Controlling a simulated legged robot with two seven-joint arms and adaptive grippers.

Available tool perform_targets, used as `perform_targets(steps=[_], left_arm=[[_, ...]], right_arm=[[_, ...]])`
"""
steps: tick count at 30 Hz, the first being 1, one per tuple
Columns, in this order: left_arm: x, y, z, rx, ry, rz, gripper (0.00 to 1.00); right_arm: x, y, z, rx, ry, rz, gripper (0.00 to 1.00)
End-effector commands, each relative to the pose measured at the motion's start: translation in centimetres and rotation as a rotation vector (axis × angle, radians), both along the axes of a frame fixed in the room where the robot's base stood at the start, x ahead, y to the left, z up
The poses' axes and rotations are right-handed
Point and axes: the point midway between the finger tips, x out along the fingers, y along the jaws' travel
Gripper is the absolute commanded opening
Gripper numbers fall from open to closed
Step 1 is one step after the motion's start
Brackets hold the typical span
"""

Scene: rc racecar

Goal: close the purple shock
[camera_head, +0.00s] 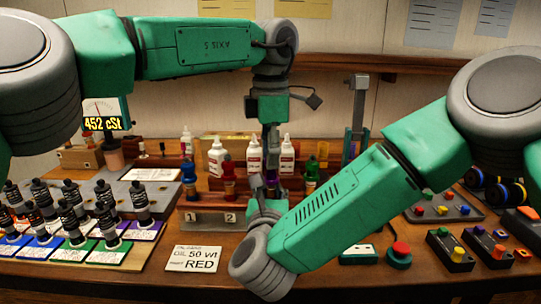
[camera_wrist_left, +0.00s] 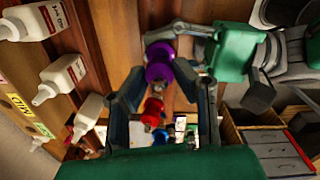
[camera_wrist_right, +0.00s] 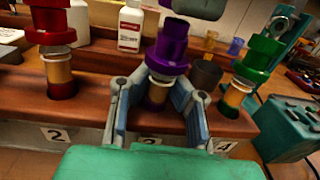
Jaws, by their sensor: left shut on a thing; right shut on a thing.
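The purple shock stands upright in the wooden rack between the red and green shocks. In the right wrist view its purple cap (camera_wrist_right: 166,48) sits above its amber lower body (camera_wrist_right: 157,92). My right gripper (camera_wrist_right: 152,88) is shut around the shock's lower part, below the wide cap. It also shows in the head view (camera_head: 264,192). My left gripper (camera_head: 270,150) comes down from above. In the left wrist view its fingers are shut around the purple cap (camera_wrist_left: 160,62). The shock is largely hidden by my grippers in the head view. I cannot tell how tight the cap is.
The red shock (camera_wrist_right: 55,45) and green shock (camera_wrist_right: 245,75) stand close on either side; a blue shock (camera_head: 188,178) is farther left. White bottles (camera_head: 217,158) stand behind. Oil bottles (camera_head: 75,205) fill the left; button boxes (camera_head: 450,248) are at right. A card (camera_head: 193,259) reads 50 wt, RED.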

Motion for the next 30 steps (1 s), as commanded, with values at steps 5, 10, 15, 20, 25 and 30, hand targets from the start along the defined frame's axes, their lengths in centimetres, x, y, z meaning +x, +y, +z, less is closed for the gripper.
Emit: perform_targets(steps=[5,10,15,20,25,30], left_arm=[[0.0,0.0,-0.2,0.000,0.000,0.000,0.15],[0.0,0.0,-0.6,-0.001,0.000,0.001,0.15],[0.0,0.0,-0.9,0.000,0.001,0.000,0.15],[0.0,0.0,-1.1,0.000,0.000,-0.001,0.15],[0.0,0.0,-1.2,-0.002,0.002,-0.137,0.15],[0.1,0.1,-1.2,-0.003,0.000,-0.504,0.15]], right_arm=[[-0.1,0.1,-0.1,0.000,0.002,0.002,0.00],[-0.1,0.1,-0.1,0.000,0.002,0.002,0.00],[-0.1,0.1,-0.1,-0.001,0.002,0.002,0.00],[-0.1,0.1,-0.1,-0.001,0.002,0.002,0.00],[-0.1,0.1,-0.1,-0.001,0.002,0.002,0.00],[-0.1,0.1,-0.1,-0.001,0.002,0.002,0.00]])
